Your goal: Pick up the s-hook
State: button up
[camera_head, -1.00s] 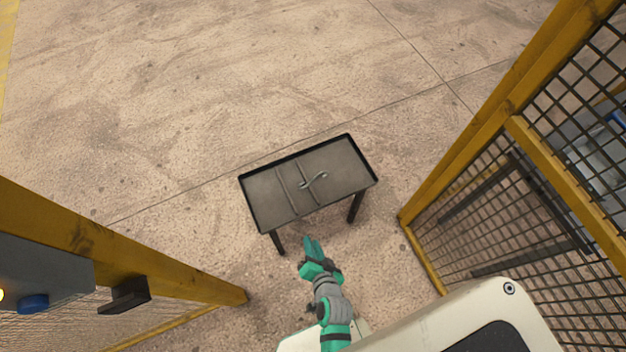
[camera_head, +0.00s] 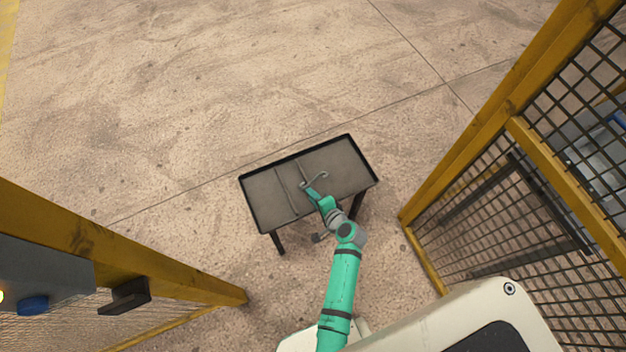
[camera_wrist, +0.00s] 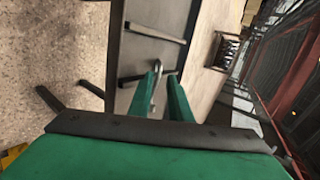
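The s-hook (camera_head: 319,177) is a thin grey metal hook on the dark tray table (camera_head: 350,181), near one of its divider bars. My gripper (camera_head: 306,186) is over the tray, with its green fingertips right at the near end of the hook. In the wrist view the two green fingers of my gripper (camera_wrist: 166,76) are apart, with a gap between them. The curved end of the s-hook (camera_wrist: 157,66) shows at the fingertips, near the left finger. The rest of the hook is partly hidden by the fingers, and I cannot tell whether they touch it.
The tray has a raised black rim and thin divider bars (camera_head: 285,190). A yellow-framed mesh fence (camera_head: 480,130) stands to the right, and a yellow rail (camera_head: 140,262) with a grey box runs at the left. The floor (camera_head: 230,80) beyond the table is clear.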

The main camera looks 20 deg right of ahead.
aim_at(313, 180)
jog(key=shift+d+x, duration=0.15)
jog(key=shift+x, duration=1.35)
jog(key=shift+d+x, duration=0.1)
jog(key=shift+x, duration=1.4)
grip_shut()
